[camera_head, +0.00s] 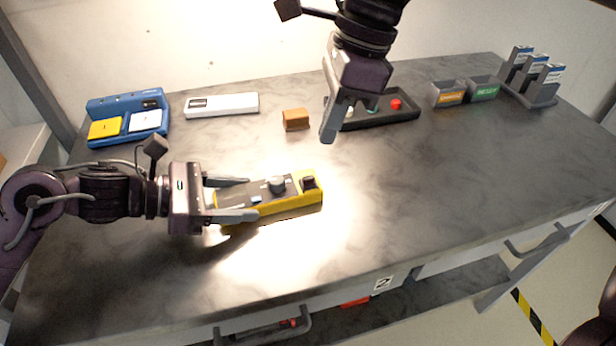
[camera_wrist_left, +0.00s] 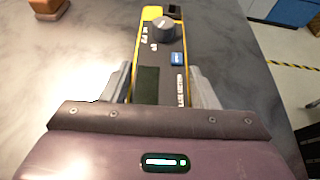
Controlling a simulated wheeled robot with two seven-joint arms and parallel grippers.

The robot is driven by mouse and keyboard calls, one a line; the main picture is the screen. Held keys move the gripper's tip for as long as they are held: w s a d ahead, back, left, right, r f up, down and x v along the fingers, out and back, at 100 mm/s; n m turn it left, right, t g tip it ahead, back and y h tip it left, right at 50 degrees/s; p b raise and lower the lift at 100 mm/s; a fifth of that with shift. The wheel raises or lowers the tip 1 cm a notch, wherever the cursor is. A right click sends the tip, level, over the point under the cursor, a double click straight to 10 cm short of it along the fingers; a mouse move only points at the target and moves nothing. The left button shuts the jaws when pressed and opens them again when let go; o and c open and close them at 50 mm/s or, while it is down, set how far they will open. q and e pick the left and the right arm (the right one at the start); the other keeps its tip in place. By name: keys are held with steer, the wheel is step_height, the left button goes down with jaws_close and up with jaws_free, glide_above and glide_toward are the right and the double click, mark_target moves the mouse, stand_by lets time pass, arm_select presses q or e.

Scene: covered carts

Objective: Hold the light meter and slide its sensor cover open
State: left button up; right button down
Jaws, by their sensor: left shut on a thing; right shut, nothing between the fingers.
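The light meter (camera_head: 295,203) is a long yellow body with a dark grey face, lying on the dark cart top. It also shows in the left wrist view (camera_wrist_left: 144,42), with a round knob, a blue button and a dark display. Its far end carries a small dark block, perhaps the sensor cover (camera_head: 309,184). My left gripper (camera_head: 240,198) is shut on the near end of the meter, one finger along each long side. My right gripper (camera_head: 329,134) is shut and empty, above the cart behind and to the right of the meter.
Behind stand a blue case (camera_head: 98,107), a white device (camera_head: 222,112), an orange-brown block (camera_head: 295,125) and a black tray (camera_head: 408,117) with small coloured parts. Labelled grey bins (camera_head: 447,101) and a rack (camera_head: 541,101) stand at back right.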

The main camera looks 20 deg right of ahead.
mark_target(309, 181)
steer(key=s+a+m+t+h, duration=0.2)
steer(key=s+m, duration=0.5)
steer(key=m, duration=0.8)
steer(key=shift+s+r+t+h, duration=0.2)
steer(key=shift+t+h, duration=0.3)
steer(key=x, duration=0.9)
steer(key=shift+f, duration=0.35)
steer(key=w, duration=0.3)
steer(key=shift+w+a+f, duration=0.1)
steer(key=shift+w+f, duration=0.05)
steer(key=shift+w, duration=0.5)
